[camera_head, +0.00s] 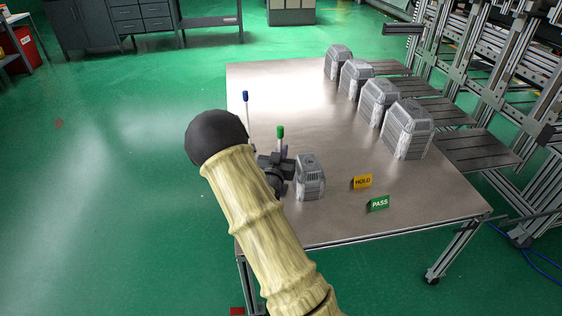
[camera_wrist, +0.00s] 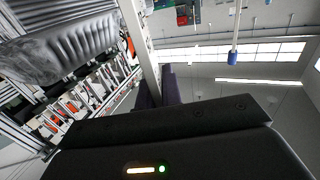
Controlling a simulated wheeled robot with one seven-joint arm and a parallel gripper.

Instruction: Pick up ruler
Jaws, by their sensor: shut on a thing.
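My gripper (camera_head: 284,163) is partly hidden behind my arm in the head view, over the table's near left part. In the wrist view its dark fingers (camera_wrist: 160,88) are close together. A long pale strip (camera_wrist: 141,42) runs up from between them; it looks like the ruler, held shut in the fingers. No markings can be read on it. I cannot make out the ruler in the head view, where the arm and gripper may hide it.
A small grey ribbed case (camera_head: 311,178) stands just right of my gripper. Blue-topped (camera_head: 245,97) and green-topped (camera_head: 280,133) rods rise nearby. Yellow HOLD (camera_head: 362,181) and green PASS (camera_head: 378,203) signs stand right. Several grey cases (camera_head: 407,128) line the far right. The table middle (camera_head: 290,95) is clear.

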